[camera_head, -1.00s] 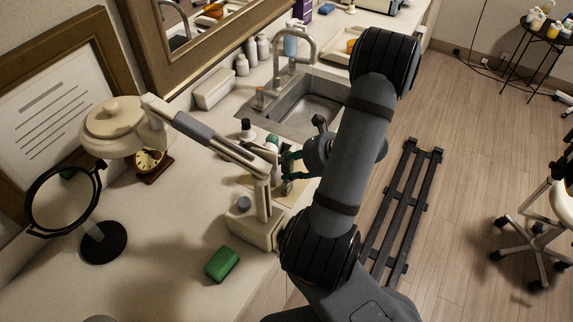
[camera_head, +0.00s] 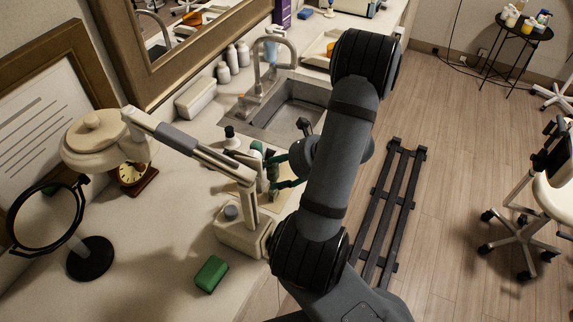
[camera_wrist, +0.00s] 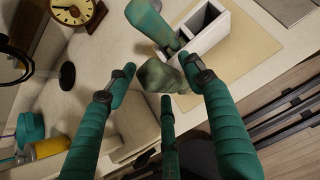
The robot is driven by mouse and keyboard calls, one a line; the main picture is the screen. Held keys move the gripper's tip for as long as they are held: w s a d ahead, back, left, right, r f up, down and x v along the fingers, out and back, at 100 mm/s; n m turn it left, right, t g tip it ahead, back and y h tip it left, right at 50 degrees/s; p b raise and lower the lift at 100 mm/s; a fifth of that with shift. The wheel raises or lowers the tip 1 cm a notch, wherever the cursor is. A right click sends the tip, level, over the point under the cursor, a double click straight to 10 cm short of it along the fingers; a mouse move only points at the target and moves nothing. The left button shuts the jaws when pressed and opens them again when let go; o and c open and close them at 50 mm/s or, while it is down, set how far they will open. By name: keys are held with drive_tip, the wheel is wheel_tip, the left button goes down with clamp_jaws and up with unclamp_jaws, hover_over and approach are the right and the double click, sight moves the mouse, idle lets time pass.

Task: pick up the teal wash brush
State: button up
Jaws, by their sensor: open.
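A teal rounded item (camera_wrist: 152,22), which looks like the wash brush, leans in a white-walled holder (camera_wrist: 205,28) at the top of the wrist view. A duller grey-green rounded piece (camera_wrist: 160,77) sticks out below it, between my fingers. I cannot tell whether it belongs to the same brush. My gripper (camera_wrist: 163,84) has teal-coloured fingers, spread open around that grey-green piece, with nothing clearly held. In the head view my gripper (camera_head: 279,172) is partly hidden by my arm, beside the holder and its green-topped items (camera_head: 257,149).
A beige lamp stand (camera_head: 245,235) rises close left of my gripper. A magnifier (camera_head: 90,258), clock (camera_head: 133,175) and green block (camera_head: 211,273) stand on the counter. The sink (camera_head: 285,105) lies behind. A tan mat (camera_wrist: 245,50) is under the holder.

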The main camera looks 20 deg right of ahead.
drive_tip(key=v, duration=1)
drive_tip(key=o, duration=0.3)
drive_tip(key=shift+s+d+r, duration=0.35)
drive_tip(key=shift+d+r, duration=0.1)
drive_tip(key=shift+o, duration=1.3)
drive_tip(key=shift+o, duration=1)
drive_tip(key=shift+w, duration=0.1)
